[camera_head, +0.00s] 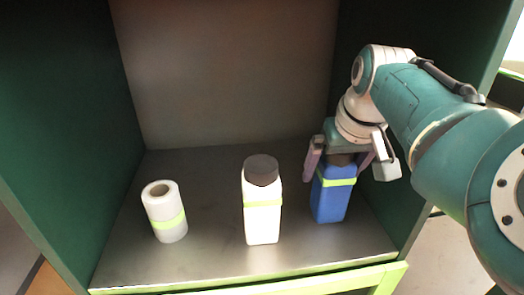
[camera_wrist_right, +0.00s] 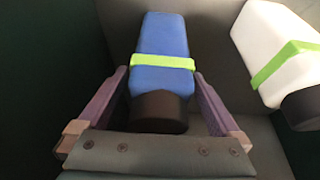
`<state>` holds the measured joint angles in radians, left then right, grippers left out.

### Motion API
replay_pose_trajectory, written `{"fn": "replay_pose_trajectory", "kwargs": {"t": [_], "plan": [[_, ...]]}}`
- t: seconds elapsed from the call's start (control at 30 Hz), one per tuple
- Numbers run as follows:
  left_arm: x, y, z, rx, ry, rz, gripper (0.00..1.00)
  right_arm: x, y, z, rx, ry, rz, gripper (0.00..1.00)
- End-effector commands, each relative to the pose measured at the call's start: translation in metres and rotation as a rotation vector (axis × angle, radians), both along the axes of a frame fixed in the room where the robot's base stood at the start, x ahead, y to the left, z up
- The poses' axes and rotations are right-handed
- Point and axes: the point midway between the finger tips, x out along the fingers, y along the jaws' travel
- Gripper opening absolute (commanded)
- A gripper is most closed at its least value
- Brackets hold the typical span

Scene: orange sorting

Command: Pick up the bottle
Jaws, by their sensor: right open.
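A blue bottle (camera_head: 331,199) with a dark cap and a yellow-green band stands upright at the right of the shelf. A white bottle (camera_head: 262,213) with a dark brown cap and a yellow-green band stands upright in the middle. My right gripper (camera_head: 338,167) is over the top of the blue bottle, open, with one finger on each side of it. In the right wrist view, the blue bottle (camera_wrist_right: 163,75) lies between the two open purple fingers, with visible gaps beside its cap. The white bottle (camera_wrist_right: 285,55) is to the right there. My left gripper is not in view.
A white roll (camera_head: 165,212) with a yellow-green band stands at the left of the dark grey shelf (camera_head: 207,225). Dark green side walls and a brown back wall enclose the shelf. A bright green edge (camera_head: 250,283) runs along the front. Bare shelf lies between the objects.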

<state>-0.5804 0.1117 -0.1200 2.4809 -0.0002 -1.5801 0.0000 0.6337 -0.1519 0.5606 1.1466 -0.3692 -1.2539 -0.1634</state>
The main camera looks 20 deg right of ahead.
Motion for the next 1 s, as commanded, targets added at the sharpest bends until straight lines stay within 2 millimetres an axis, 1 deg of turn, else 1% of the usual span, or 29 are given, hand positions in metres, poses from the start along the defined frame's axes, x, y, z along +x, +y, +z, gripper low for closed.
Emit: {"fn": "replay_pose_trajectory", "kwargs": {"t": [0.03,0.1,0.37,0.4,1.0], "plan": [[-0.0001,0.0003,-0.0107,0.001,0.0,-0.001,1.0,0.0027,-0.0012,-0.0119,-0.001,0.0,0.0,1.0],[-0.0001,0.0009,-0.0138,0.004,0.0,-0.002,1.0,0.005,-0.0017,-0.0166,-0.001,0.0,-0.001,1.0],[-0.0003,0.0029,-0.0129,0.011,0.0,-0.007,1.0,0.0064,-0.0024,-0.0164,-0.001,-0.001,-0.001,1.0],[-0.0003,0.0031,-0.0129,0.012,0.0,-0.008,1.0,0.0064,-0.0024,-0.0164,-0.001,-0.001,-0.001,0.98],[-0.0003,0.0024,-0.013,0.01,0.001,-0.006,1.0,0.006,-0.0021,-0.0166,-0.001,0.0,-0.001,0.3]]}}
